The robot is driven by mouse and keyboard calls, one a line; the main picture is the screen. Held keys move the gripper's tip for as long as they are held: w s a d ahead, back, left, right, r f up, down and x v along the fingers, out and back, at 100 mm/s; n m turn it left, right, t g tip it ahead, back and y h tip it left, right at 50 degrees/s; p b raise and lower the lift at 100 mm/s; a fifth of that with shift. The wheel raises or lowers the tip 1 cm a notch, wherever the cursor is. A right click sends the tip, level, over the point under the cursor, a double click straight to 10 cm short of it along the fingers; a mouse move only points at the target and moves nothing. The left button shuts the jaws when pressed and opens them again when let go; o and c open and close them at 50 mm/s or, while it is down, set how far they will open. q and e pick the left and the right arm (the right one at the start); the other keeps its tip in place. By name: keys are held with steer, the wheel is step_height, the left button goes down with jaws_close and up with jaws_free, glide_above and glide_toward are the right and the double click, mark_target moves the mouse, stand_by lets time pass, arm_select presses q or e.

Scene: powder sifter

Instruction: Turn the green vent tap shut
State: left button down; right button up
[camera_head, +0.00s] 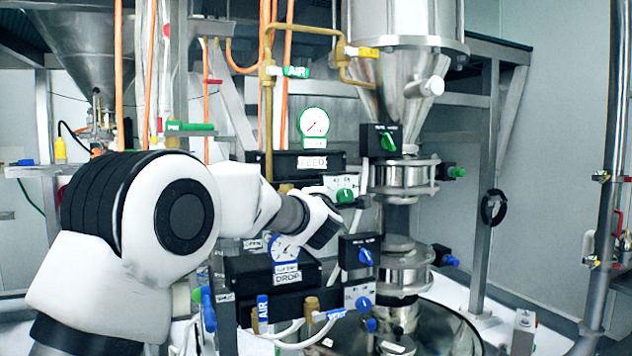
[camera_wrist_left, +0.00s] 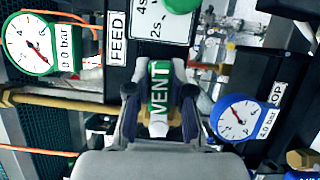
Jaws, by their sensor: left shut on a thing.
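The green vent tap (camera_wrist_left: 159,88) has a handle labelled VENT in white. In the left wrist view it lies between the two dark fingers of my left gripper (camera_wrist_left: 159,100), one finger on each side. The gripper is shut on the handle, which runs lengthwise between the fingers. In the head view my left gripper (camera_head: 350,203) reaches in from the left, just below the feed box, and the vent tap cannot be made out there. My right gripper is in neither view.
A green-rimmed FEED gauge (camera_head: 313,122) and a blue-rimmed DROP gauge (camera_head: 285,247) sit above and below my gripper. A green dial knob (camera_head: 345,195) is close by. The steel sifter column (camera_head: 400,220) stands right.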

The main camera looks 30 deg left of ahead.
arm_select(q)
steer(key=shift+f+m+p, duration=0.1)
steer(key=shift+m+p, duration=0.35)
steer(key=shift+m, duration=0.05)
steer(key=c, duration=1)
jaws_free()
steer(key=shift+w+a+f, duration=0.1)
steer(key=shift+a+f, duration=0.1)
steer(key=v, duration=1.1)
steer(key=shift+s+r, duration=0.15)
steer(key=shift+s, duration=0.2)
